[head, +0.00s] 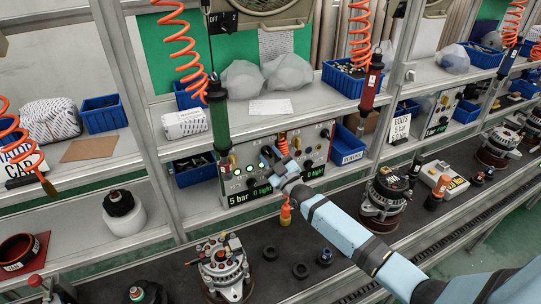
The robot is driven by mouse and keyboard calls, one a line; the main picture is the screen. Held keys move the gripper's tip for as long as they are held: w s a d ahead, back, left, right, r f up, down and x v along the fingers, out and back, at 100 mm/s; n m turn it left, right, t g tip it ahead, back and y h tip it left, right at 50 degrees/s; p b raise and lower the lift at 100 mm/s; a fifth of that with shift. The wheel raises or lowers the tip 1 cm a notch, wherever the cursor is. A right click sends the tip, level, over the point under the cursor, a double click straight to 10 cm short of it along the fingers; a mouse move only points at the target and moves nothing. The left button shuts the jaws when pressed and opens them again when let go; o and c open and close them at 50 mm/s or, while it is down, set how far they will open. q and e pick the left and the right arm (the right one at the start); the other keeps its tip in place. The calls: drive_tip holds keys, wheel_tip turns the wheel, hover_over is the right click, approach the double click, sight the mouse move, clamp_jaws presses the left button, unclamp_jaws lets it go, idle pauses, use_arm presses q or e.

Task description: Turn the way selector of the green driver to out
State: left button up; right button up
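The green driver (218,122) hangs upright, nose down, from an orange coiled hose in front of the shelves, left of centre. Its way selector is too small to make out, so its setting cannot be read. My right gripper (267,157) is at the end of the blue arm from the lower right. It is to the right of the driver's lower end, in front of the control panel (318,150), and appears apart from the driver. My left gripper is not in view.
A red driver (371,82) hangs to the right. Blue bins (194,169) and a shelf post (150,130) flank the driver.

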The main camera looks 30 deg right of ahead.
clamp_jaws()
